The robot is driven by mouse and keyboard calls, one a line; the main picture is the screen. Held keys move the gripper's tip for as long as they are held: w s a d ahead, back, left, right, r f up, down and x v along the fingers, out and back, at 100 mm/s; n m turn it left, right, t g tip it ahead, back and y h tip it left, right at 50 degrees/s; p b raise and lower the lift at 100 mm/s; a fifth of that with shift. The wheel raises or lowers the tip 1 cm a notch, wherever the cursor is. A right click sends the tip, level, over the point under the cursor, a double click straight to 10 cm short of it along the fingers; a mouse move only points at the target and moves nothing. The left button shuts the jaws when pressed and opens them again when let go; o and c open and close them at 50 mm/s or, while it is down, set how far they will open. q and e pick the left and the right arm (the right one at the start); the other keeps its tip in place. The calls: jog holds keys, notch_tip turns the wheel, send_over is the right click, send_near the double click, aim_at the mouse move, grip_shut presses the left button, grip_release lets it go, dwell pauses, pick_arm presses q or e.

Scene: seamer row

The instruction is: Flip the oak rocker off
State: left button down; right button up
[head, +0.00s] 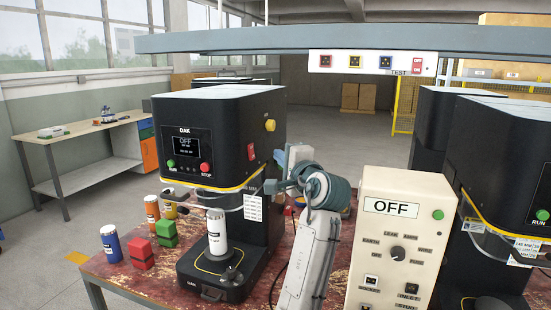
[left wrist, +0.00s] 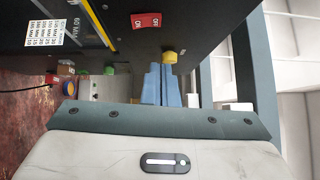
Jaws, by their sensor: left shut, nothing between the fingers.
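The oak seamer (head: 205,125) is a black machine marked OAK, and its screen reads OFF. Its red rocker (head: 251,152) is on the side face, and it shows at the top of the left wrist view (left wrist: 147,20). The rocker carries white marks; I cannot tell which way it is tipped. My right gripper is not in view.
A yellow knob (head: 270,125) is on the same side face. A white can (head: 217,232) stands on the seamer's base. Coloured cans and blocks stand to its left. A cream control box (head: 400,235) reading OFF stands right of my arm. A grey beam (head: 340,38) crosses above.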

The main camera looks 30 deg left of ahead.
pick_arm(q)
jog(key=v, duration=0.4)
jog(key=shift+s+d+r+b, duration=0.1)
jog(key=shift+d+r+b, duration=0.15)
jog(key=shift+r+b, duration=0.15)
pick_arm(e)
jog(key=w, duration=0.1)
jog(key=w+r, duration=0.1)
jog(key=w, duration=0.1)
pick_arm(q)
jog(key=shift+d, duration=0.1)
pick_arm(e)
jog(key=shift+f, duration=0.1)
